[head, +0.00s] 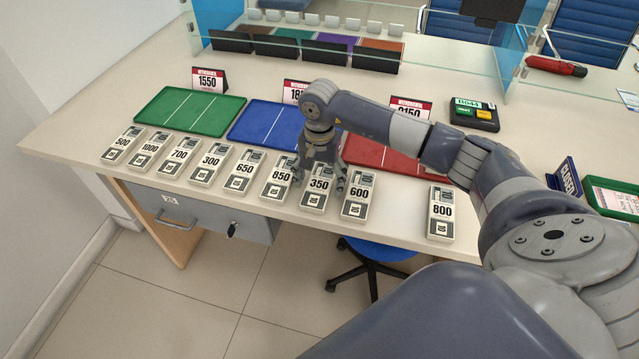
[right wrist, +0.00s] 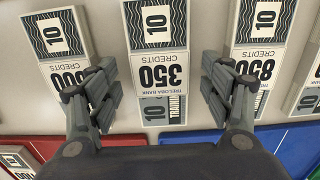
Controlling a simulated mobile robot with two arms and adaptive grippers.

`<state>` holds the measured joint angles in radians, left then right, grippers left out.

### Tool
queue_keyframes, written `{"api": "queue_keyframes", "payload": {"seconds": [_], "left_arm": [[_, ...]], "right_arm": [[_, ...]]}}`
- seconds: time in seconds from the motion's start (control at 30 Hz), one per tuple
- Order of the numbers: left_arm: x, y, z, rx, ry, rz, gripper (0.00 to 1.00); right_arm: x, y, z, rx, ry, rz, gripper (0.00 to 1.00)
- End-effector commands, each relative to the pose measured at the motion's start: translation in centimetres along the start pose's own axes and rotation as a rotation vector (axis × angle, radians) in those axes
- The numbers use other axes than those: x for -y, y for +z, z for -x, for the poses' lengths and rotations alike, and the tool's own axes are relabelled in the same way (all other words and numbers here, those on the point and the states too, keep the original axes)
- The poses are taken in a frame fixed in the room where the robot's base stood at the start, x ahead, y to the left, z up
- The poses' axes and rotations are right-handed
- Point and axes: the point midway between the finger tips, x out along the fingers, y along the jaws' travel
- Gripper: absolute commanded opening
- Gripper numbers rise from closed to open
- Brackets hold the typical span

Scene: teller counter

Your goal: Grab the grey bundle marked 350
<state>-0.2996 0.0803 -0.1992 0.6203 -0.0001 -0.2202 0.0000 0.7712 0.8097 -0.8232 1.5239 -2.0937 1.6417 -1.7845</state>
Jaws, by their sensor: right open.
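The grey bundle marked 350 (head: 317,196) lies on the counter near its front edge, between the bundles marked 850 (head: 278,178) and 600 (head: 356,198). My right gripper (head: 320,178) is over the 350 bundle, its fingers spread and empty. In the right wrist view the 350 bundle (right wrist: 158,70) lies between the two open fingers, with a finger on each side of it. The fingers reach toward the gaps beside the bundle; I cannot tell how far above the counter they are. My left gripper does not show.
More bundles stand in the row to the left, and the 800 bundle (head: 440,212) lies apart to the right. Behind are a green mat (head: 190,112), a blue mat (head: 262,125) and a red mat (head: 365,153). A clear screen (head: 505,68) stands farther back.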

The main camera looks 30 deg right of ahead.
Motion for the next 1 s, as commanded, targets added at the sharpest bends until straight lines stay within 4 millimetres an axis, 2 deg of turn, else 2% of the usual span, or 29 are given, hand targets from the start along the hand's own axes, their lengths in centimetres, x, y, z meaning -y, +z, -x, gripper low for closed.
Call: {"api": "queue_keyframes", "payload": {"seconds": [0.27, 0.4, 0.47, 0.5, 0.83, 1.0], "left_arm": [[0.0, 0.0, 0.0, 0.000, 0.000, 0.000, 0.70], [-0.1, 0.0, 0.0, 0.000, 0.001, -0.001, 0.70], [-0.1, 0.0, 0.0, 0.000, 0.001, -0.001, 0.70], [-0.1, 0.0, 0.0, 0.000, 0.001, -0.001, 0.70], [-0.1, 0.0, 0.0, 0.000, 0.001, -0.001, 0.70], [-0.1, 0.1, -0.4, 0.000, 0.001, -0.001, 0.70]], "right_arm": [[0.1, 0.0, -0.4, -0.001, -0.001, 0.001, 0.73], [0.0, 0.0, -0.3, -0.001, -0.001, 0.001, 0.42], [0.0, 0.0, -0.3, -0.001, -0.001, 0.001, 0.28], [0.0, 0.0, -0.4, -0.001, -0.001, 0.001, 0.25], [0.0, 0.0, -0.3, -0.001, -0.001, 0.001, 0.25], [0.1, -0.1, 0.7, -0.003, -0.003, 0.001, 0.25]]}}
